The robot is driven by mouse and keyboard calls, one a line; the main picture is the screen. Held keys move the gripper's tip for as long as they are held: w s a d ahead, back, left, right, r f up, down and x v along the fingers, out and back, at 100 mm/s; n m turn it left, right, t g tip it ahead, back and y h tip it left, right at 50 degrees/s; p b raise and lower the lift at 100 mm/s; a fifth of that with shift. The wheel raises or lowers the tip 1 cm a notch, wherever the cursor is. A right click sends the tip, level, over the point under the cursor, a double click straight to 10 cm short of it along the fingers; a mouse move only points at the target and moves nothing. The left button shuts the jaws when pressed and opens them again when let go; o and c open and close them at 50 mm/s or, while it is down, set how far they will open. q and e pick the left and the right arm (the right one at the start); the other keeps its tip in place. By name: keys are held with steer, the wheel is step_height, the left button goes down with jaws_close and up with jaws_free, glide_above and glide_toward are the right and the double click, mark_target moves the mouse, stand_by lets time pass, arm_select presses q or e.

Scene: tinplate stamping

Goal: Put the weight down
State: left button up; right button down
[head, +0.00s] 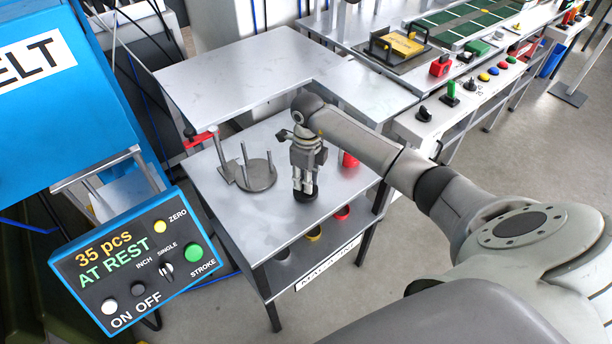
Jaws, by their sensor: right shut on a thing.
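The weight (306,195) is a small dark round piece on or just above the grey metal table (252,226), near its middle. My right gripper (304,184) points down from above and is shut on it. The fingers hide part of the weight, and I cannot tell whether its underside touches the table. My left gripper is not in view.
A round plate with upright pins (259,177) stands left of the gripper. A red piece (350,160) sits behind right. A raised metal shelf (235,75) overhangs the back. Yellow (314,234) and red (342,213) pieces sit below. The table's front left is clear.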

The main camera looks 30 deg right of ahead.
steer(key=shift+f, duration=0.15)
steer(key=c, duration=1.3)
jaws_free()
steer(key=shift+o, duration=0.2)
steer(key=shift+r, duration=0.3)
step_height(320, 180, up, 12)
steer(key=b, duration=0.3)
steer(key=shift+d+f, duration=0.15)
steer(key=shift+f, duration=0.05)
